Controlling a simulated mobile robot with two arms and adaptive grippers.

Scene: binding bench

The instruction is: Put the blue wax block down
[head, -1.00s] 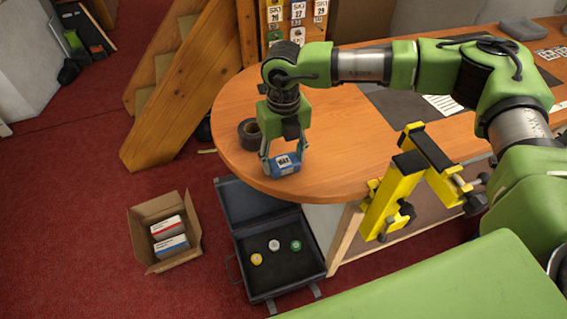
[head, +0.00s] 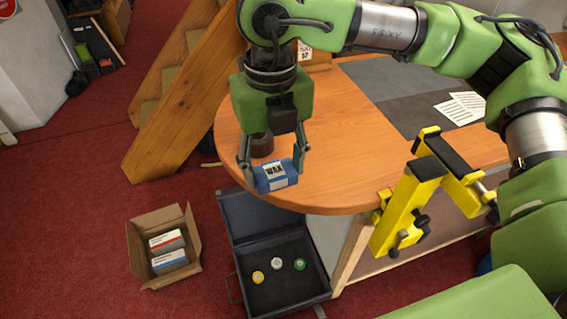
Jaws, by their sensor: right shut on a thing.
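The blue wax block (head: 270,179), with a white label reading WAX, is in my right gripper (head: 273,172). The gripper points down and its two fingers are shut on the block's sides. In the picture the block overlaps the rounded left edge of the wooden bench (head: 335,185). It looks raised above the bench top, near the edge. My left gripper is not in view.
A dark roll (head: 262,145) stands on the bench behind my gripper. Below the edge lies an open dark case (head: 262,290) with three small round tins. A cardboard box (head: 137,257) with cartons is left of it. A yellow clamp (head: 405,200) grips the bench edge at right.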

